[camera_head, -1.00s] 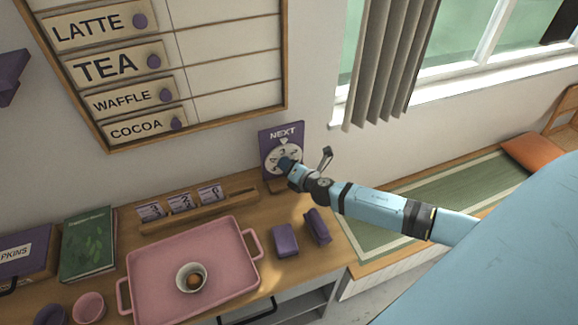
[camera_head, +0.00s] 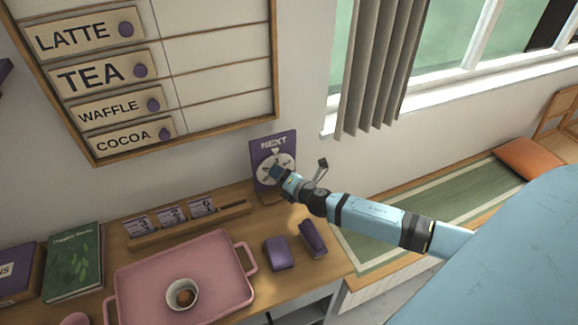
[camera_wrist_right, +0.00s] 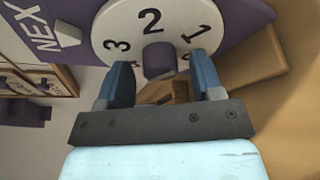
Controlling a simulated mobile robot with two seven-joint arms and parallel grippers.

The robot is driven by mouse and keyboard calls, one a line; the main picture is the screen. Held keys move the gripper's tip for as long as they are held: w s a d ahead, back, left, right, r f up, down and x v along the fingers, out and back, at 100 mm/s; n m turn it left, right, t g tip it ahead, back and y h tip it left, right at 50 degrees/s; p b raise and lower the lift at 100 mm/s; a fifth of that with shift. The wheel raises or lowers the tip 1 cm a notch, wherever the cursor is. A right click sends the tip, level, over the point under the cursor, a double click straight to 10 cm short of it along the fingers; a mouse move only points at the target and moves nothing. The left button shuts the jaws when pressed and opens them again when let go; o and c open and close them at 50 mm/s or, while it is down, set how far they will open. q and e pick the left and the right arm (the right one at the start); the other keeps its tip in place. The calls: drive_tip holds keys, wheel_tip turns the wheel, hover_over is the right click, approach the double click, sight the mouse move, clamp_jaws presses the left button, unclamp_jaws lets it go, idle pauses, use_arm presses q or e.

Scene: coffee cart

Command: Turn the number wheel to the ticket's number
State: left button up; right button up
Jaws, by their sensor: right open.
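The number wheel (camera_head: 286,161) is a white disc on a purple "NEXT" stand (camera_head: 260,150) at the back of the counter. In the right wrist view, the wheel (camera_wrist_right: 180,22) shows 3, 2, 1 and part of another digit. A white pointer (camera_wrist_right: 68,36) is beside the wheel, with 3 the nearest readable digit. My right gripper (camera_wrist_right: 162,82) is open at the purple knob (camera_wrist_right: 158,60), one finger to each side; contact is unclear. It covers part of the wheel in the head view (camera_head: 277,172). Purple-and-white number tickets (camera_head: 172,215) stand in a wooden rack. My left gripper is out of view.
A pink tray (camera_head: 215,250) with a small bowl (camera_head: 182,294) lies on the counter. Two purple blocks (camera_head: 277,253) (camera_head: 313,239) are beneath my right arm. A green book (camera_head: 75,260) lies at left. The menu board (camera_head: 190,146) hangs above.

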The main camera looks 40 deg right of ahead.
drive_tip(key=a+b+v, duration=0.1)
drive_tip(key=b+v, duration=0.1)
drive_tip(key=v, duration=1.1)
drive_tip(key=shift+s+d, duration=0.3)
drive_tip(key=shift+d, duration=0.2)
drive_tip(key=shift+r, duration=0.1)
